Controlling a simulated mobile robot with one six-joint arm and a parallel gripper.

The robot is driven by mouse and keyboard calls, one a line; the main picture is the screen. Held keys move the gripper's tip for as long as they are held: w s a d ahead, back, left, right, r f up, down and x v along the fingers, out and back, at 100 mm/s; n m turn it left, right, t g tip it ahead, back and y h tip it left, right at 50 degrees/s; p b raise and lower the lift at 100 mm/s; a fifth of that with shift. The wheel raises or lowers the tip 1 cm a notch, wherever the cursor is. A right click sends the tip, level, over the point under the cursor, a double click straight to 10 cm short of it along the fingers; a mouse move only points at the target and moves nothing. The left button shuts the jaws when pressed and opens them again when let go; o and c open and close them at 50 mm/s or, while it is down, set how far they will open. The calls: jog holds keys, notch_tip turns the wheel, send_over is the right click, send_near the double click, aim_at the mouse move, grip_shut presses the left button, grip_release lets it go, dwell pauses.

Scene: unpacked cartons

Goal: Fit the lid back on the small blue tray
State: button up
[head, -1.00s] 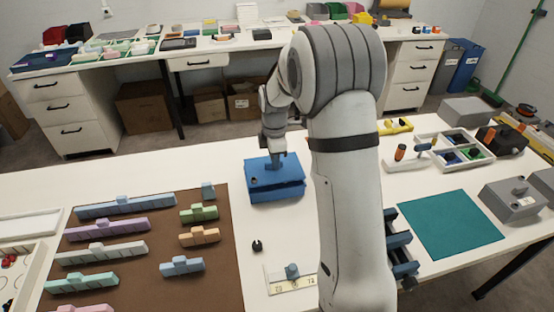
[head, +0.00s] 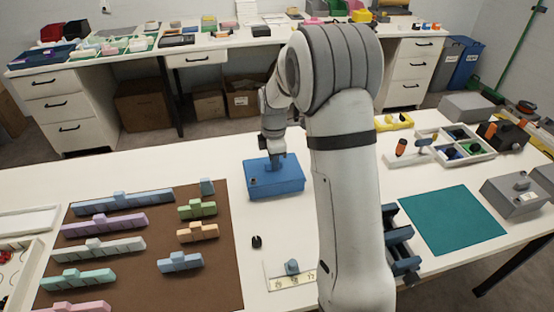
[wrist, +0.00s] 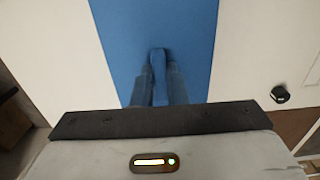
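The small blue tray (head: 278,191) stands on the white table beyond the brown board. The blue lid (head: 290,173) lies on top of it, looking level and lined up with the tray, with no clear gap at the front. My gripper (head: 277,160) is above the lid, pointing down. In the wrist view my gripper (wrist: 158,88) has its fingers on both sides of the lid's upright blue handle (wrist: 158,62), closed on it. The lid (wrist: 185,30) fills the middle of that view and hides the tray's inside.
A brown board (head: 215,265) with several coloured blocks lies at left. A small black piece (head: 257,242) and a labelled plate (head: 292,282) lie in front of the tray. A teal mat (head: 450,225) and a grey box (head: 515,200) are at right.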

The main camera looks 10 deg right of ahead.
jog(key=o, duration=0.5)
jog(key=shift+r, duration=3.95)
jog(key=shift+s+r, duration=0.2)
jog(key=s+r+m+t+p, duration=0.1)
jog(key=s+r+m, duration=0.1)
jog(key=s+m, duration=0.4)
jog(key=s+r+m, duration=0.3)
jog(key=s+m, duration=0.3)
jog(key=s, duration=0.6)
jog(key=s+r+m+t+p, duration=0.1)
jog(key=s+r+m, duration=0.1)
jog(key=s+m, duration=0.4)
jog(key=shift+s+d+r+t+p, duration=0.1)
jog(key=shift+s+d+t+p, duration=0.1)
jog(key=shift+s, duration=0.8)
jog(key=shift+s+d+r+t+p, duration=0.1)
jog(key=shift+s+d, duration=0.05)
jog(key=shift+s, duration=0.85)
